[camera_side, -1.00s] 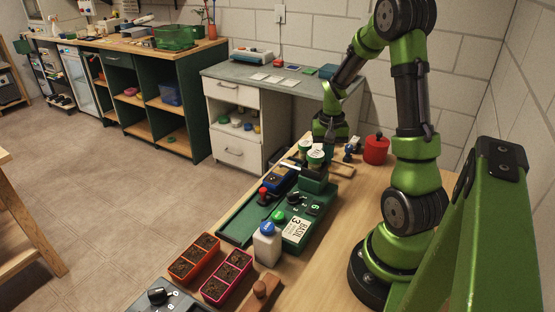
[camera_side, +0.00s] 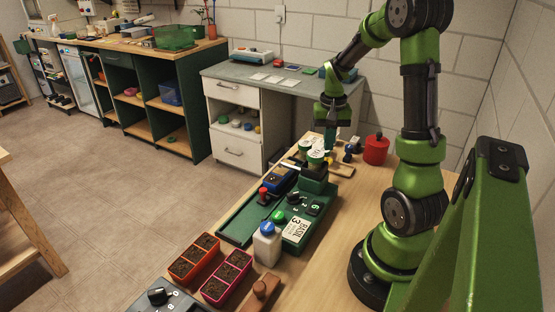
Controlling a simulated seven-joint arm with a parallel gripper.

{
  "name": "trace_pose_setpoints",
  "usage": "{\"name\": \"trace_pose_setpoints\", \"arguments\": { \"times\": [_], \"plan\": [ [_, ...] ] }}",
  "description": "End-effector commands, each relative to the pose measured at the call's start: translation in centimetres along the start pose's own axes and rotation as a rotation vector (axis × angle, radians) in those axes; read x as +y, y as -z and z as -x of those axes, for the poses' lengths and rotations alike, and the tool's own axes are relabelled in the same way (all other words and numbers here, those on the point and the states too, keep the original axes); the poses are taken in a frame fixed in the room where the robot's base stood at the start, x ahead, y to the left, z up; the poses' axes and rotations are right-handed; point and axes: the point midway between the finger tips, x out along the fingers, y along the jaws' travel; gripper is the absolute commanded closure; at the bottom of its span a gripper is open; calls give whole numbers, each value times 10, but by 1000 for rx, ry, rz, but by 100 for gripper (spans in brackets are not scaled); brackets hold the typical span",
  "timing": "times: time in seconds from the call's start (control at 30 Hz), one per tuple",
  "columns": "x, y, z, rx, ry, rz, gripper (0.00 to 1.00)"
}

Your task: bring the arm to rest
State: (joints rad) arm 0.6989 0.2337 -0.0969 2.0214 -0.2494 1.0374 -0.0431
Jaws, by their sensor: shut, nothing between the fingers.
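My gripper (camera_side: 329,140) is at the end of my green arm, above the far part of the wooden bench, pointing down. It is shut and looks empty; its fingertips are small and partly hidden in this view.
A red pot (camera_side: 376,150) stands right of my gripper. A white bottle with a blue cap (camera_side: 267,243), an orange seedling tray (camera_side: 194,258) and a pink seedling tray (camera_side: 227,278) are nearer. Bare bench (camera_side: 318,262) lies right of the rack.

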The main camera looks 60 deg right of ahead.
Motion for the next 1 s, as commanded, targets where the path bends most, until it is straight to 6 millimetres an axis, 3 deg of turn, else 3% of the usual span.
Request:
{"name": "trace_pose_setpoints", "arguments": {
  "times": [0.3,0.6,0.73,0.87,1.0],
  "plan": [
    [0,0,22,1,0,0,100],
    [0,0,23,0,0,0,100],
    [-12,-8,31,21,19,28,100],
    [-49,-38,58,94,86,129,100],
    [-95,-98,94,197,207,294,100]
  ]
}}
